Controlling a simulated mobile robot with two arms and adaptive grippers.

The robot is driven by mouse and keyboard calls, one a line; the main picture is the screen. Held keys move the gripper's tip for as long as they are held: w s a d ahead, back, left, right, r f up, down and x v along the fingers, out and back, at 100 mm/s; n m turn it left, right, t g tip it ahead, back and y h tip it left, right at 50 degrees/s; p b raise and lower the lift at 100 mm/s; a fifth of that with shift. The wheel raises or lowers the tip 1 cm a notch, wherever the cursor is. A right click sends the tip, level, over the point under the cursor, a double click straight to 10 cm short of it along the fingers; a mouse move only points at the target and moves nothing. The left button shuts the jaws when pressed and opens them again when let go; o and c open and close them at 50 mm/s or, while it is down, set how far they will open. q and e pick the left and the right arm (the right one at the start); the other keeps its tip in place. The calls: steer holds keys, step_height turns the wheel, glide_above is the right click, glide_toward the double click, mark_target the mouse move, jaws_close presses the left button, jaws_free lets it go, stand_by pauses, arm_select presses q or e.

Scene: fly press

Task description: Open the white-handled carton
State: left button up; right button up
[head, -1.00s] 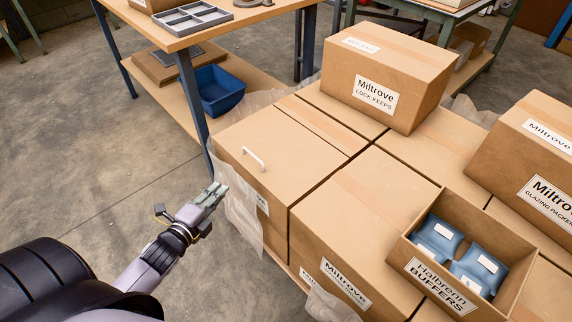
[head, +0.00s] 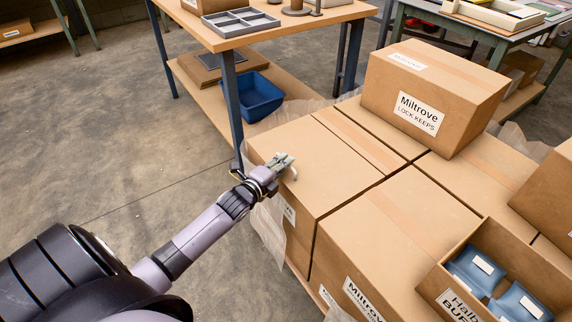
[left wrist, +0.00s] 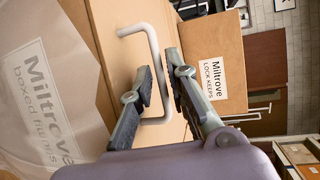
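The white-handled carton (head: 325,170) is a brown box at the left front of the stacked cartons, and its top looks closed. Its white handle (head: 294,174) is mostly hidden behind my left gripper (head: 288,162) in the head view. In the left wrist view the handle (left wrist: 134,30) is a bent white bar on the carton's brown face (left wrist: 110,65). My left gripper (left wrist: 158,65) has its fingers apart, with part of the bar showing between them. I cannot tell whether they touch it. My right gripper is out of view.
A Lock Keeps box (head: 430,95) stands on the cartons behind. An open Halbern Buffers box (head: 455,290) with blue packs is at the lower right. Clear wrap (head: 268,222) hangs along the carton's left side. A workbench (head: 290,22) stands behind; the floor at left is free.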

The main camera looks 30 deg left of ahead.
arm_select(q)
steer(key=shift+w+f, duration=0.15)
steer(key=shift+w, duration=0.65)
steer(key=shift+c, duration=0.2)
jaws_close()
